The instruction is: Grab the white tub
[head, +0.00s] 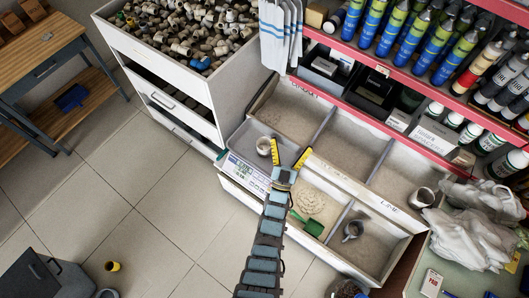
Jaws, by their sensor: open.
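A small whitish tub (264,146) stands on the metal pan (240,141) of a scale. A second pale, round tub or cup (420,197) stands at the right end of the bins; I cannot tell which one is the task's white tub. My gripper (288,156), with yellow fingers, is open and appears empty. Its left finger is just right of the tub on the scale. I cannot tell whether it touches the tub. The right finger is over the bin divider.
A red shelf (400,78) with bottles stands behind.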

